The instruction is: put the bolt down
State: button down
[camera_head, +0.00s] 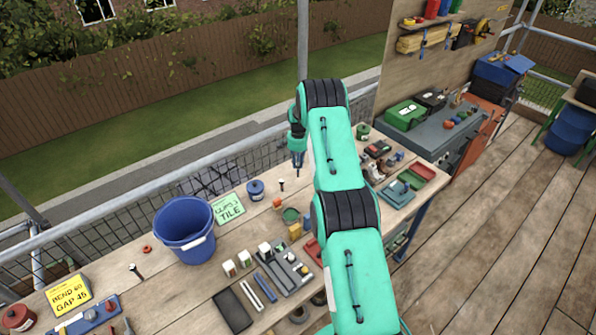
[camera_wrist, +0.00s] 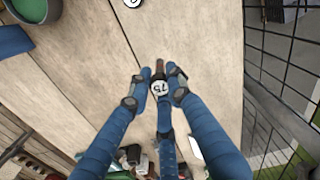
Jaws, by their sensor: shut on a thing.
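My gripper (camera_wrist: 160,90) has blue fingers closed around a bolt (camera_wrist: 159,68). The bolt has a pale round face marked "75" and a dark brown part that shows between the fingertips. In the head view my gripper (camera_head: 297,163) points down over the far edge of the wooden workbench (camera_head: 190,290). The held bolt is too small to make out there. In the wrist view bare bench planks (camera_wrist: 190,35) lie beyond the fingertips. I cannot tell whether the bolt touches them. Another dark bolt (camera_head: 282,185) stands on the bench left of my gripper.
A blue bucket (camera_head: 184,228), a green "TILE" card (camera_head: 229,209) and a blue tin (camera_head: 256,190) stand to the left. A further bolt (camera_head: 135,271) is near the bucket. A wire mesh guard (camera_wrist: 285,70) runs along the bench's far edge. My arm hides part of the bench.

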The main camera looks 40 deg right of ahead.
jog(key=shift+f, duration=0.15)
jog(key=shift+f+p, duration=0.3)
jog(key=shift+f, duration=1.3)
jog(key=shift+f, duration=0.2)
jog(key=c, duration=1.6)
grip_release()
jog(key=shift+r, duration=0.2)
notch_tip(320, 180, up, 12)
jog(key=shift+f+b, duration=0.15)
jog(key=shift+b, duration=0.55)
jog(key=shift+r, duration=0.2)
